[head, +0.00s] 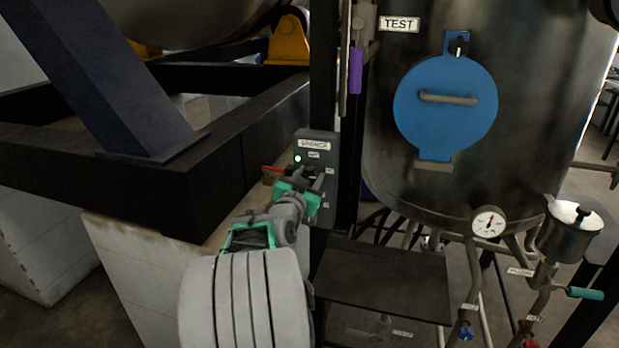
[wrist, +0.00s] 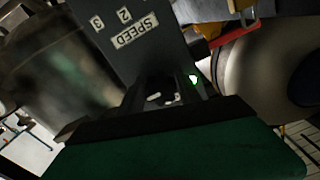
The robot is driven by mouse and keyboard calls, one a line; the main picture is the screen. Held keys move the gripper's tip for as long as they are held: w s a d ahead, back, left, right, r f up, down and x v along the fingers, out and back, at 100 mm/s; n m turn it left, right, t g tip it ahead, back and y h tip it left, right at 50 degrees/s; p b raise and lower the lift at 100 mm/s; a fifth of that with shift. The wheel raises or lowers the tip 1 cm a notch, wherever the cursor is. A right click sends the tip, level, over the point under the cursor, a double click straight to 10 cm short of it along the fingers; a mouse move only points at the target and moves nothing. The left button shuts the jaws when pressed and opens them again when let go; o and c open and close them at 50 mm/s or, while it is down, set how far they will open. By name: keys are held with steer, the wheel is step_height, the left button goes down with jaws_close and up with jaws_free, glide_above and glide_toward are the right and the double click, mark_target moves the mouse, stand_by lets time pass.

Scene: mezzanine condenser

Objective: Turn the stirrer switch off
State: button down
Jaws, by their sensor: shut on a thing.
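The stirrer control box (head: 328,148) is a dark grey panel on a black upright post, with a white label at its top. A small indicator light (head: 298,157) on it is lit; it glows green in the wrist view (wrist: 193,80). My gripper (head: 314,172), with green and black parts, is at the front of the box just below the light. Its dark fingers (wrist: 168,88) reach the panel and are shut on what appears to be the stirrer switch. The fingers hide the switch itself, so its position cannot be told. A SPEED label (wrist: 136,30) shows beside the fingers.
A large steel tank with a blue hatch (head: 445,105) stands to the right, with a gauge (head: 489,222) and pipes below. A purple-handled lever (head: 355,70) hangs above the box. Dark steel beams (head: 230,145) and a red-handled item (head: 271,172) are close on the left.

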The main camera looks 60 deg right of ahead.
steer(key=shift+f, duration=0.1)
steer(key=n+b, duration=0.2)
steer(key=n, duration=0.1)
steer(key=shift+s+f+n+b, duration=0.1)
steer(key=shift+n+b, duration=0.3)
steer(key=n+b, duration=0.2)
steer(key=n, duration=0.2)
steer(key=shift+s+n, duration=0.1)
steer(key=shift+n, duration=0.2)
steer(key=n, duration=0.4)
steer(key=shift+s+r+b, duration=0.1)
steer(key=shift+r+b, duration=0.1)
steer(key=shift+b, duration=0.15)
steer(key=shift+r+n, duration=0.1)
steer(key=shift+n, duration=2.7)
steer(key=c, duration=0.8)
jaws_free()
steer(key=shift+c, duration=0.2)
